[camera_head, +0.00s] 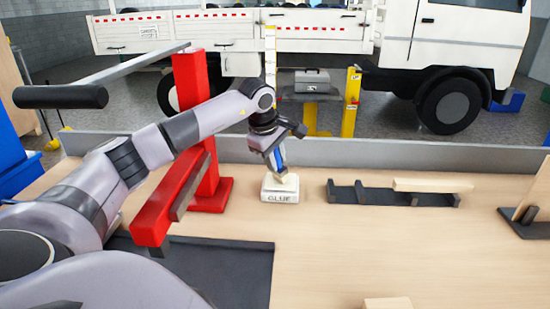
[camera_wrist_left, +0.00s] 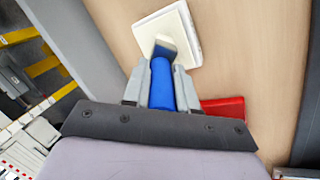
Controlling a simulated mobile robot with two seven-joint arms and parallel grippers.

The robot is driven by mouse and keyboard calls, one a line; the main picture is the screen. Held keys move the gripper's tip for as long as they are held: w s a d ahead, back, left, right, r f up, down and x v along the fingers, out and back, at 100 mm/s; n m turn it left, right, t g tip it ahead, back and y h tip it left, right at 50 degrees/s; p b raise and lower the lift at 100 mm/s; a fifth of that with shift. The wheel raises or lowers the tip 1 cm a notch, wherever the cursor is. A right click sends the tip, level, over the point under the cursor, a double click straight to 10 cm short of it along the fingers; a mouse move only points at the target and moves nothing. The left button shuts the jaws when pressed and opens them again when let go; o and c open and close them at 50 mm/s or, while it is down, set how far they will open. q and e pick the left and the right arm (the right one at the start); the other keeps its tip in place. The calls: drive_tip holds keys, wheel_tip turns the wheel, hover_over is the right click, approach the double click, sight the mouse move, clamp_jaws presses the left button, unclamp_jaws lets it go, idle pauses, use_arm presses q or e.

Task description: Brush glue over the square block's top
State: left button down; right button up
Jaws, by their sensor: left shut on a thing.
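My left gripper (camera_head: 278,150) is shut on the blue handle of a brush (camera_head: 279,163), which points down at the white glue container (camera_head: 280,195) labelled GLUE. In the left wrist view the blue brush handle (camera_wrist_left: 161,85) lies between the fingers of my left gripper (camera_wrist_left: 160,92). The brush's pale head is over the open square glue container (camera_wrist_left: 185,22); I cannot tell whether it touches the glue. A pale wood block (camera_head: 388,303) shows at the bottom edge of the head view, mostly cut off; its full shape is hidden. My right gripper is not in view.
A red press-like stand with a long lever (camera_head: 192,85) rises left of the glue, close to my left arm. A dark rack (camera_head: 345,193) holds a long wood piece (camera_head: 432,185) at right. A dark mat (camera_head: 235,262) lies front left.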

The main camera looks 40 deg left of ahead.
use_arm(q)
drive_tip(key=shift+r+p, duration=2.85)
drive_tip(key=shift+r, duration=0.55)
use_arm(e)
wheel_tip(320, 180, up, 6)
use_arm(q)
drive_tip(key=shift+f, duration=0.1)
